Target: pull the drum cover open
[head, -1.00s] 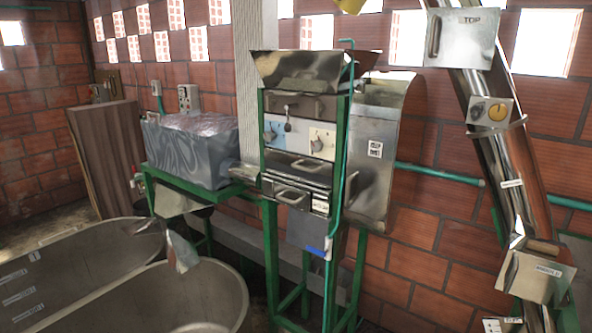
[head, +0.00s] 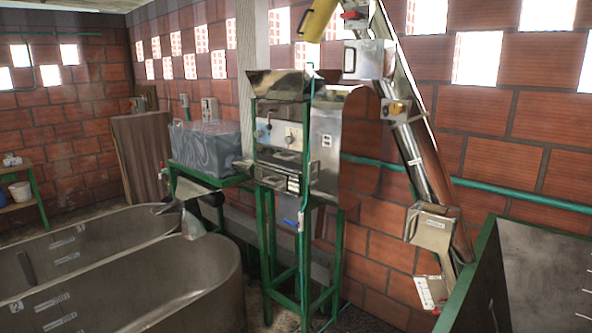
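The pulper stands on a green frame (head: 266,235) in the middle of the head view, with a steel hopper (head: 277,86) on top. A curved steel cover (head: 327,125) with a small white label sits on its right side; it appears to be the drum cover. Its right part reflects the brick wall, so its edge is hard to make out. The pulper's front has a panel with knobs (head: 290,138) and a lower handled part (head: 272,181). I cannot tell which handle belongs to the cover. My gripper is not in view.
Large grey tanks (head: 150,262) fill the lower left. A slanted steel elevator (head: 425,165) rises at right, beside a dark green-rimmed bin (head: 540,265). A green pipe (head: 500,191) runs along the wall.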

